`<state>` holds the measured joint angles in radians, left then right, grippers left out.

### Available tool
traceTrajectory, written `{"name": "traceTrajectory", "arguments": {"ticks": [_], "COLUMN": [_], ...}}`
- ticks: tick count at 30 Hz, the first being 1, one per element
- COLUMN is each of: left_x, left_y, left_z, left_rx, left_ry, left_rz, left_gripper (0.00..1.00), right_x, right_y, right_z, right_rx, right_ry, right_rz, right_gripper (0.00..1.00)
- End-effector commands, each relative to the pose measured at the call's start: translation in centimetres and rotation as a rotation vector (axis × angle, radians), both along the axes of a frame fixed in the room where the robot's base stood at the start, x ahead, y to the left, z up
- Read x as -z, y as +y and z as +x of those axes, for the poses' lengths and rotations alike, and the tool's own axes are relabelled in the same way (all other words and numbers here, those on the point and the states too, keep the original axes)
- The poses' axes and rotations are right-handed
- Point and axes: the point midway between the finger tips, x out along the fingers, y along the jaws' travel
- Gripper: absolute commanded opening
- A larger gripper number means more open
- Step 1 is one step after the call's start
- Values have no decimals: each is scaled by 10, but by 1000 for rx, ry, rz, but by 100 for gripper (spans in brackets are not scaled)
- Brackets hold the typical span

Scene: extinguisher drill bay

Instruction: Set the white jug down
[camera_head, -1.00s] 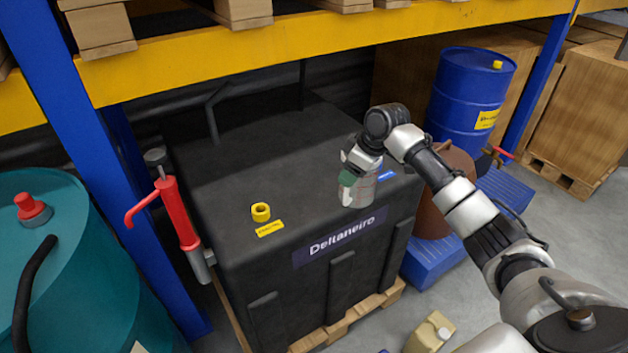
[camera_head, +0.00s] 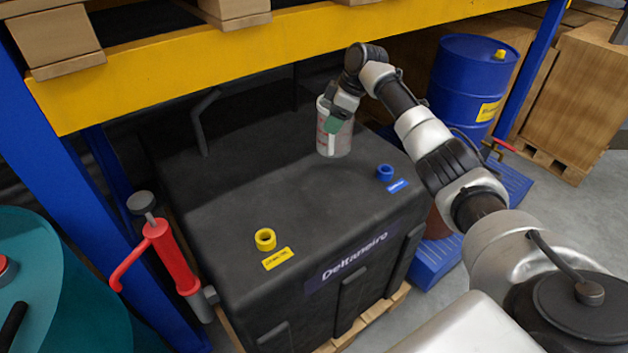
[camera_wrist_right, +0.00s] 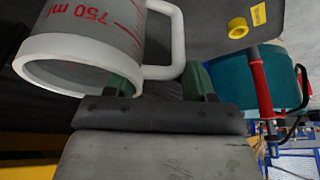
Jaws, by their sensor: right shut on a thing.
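The white jug (camera_head: 335,143) is translucent with red markings and is over the back part of the black tank's top (camera_head: 240,190). It looks about upright, and I cannot tell whether its base touches the tank. My right gripper (camera_head: 334,120) is shut on the jug's handle. In the right wrist view, the jug (camera_wrist_right: 80,45) shows "750 ml", and its handle comes down between the green fingertips of my right gripper (camera_wrist_right: 163,78). My left gripper is not in view.
A yellow ring fitting (camera_head: 265,239) and a blue one (camera_head: 385,172) stand on the tank top. A yellow shelf beam (camera_head: 200,62) crosses above and behind. A red hand pump (camera_head: 172,258) is at left, a blue drum (camera_head: 468,85) at right. The tank top's middle is clear.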

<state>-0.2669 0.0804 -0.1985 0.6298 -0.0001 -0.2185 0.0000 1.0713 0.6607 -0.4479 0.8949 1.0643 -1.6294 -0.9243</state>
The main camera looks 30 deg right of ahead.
Motion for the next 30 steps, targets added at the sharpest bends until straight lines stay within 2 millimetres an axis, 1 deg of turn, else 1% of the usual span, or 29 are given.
{"name": "traceTrajectory", "arguments": {"ticks": [2,6,9,11,13,15,18,21,23,27,30], "left_x": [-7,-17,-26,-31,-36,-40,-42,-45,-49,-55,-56], "left_y": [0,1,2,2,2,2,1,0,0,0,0], "left_z": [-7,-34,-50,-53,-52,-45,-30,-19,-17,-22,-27], "left_rx": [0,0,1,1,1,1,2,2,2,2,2], "left_ry": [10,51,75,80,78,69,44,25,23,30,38], "left_rz": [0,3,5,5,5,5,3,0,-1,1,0], "left_gripper": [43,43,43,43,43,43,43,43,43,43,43], "right_x": [5,19,32,39,47,54,60,65,73,93,102], "right_y": [8,28,45,55,65,73,80,82,83,82,82], "right_z": [-8,-26,-41,-50,-58,-65,-70,-72,-72,-72,-72], "right_rx": [-4,-6,-6,-6,-6,-3,-2,0,0,1,1], "right_ry": [2,3,4,5,4,3,1,1,4,4,2], "right_rz": [-2,-2,-2,-1,1,1,1,2,2,2,2], "right_gripper": [14,14,14,14,14,14,14,14,14,14,14]}}
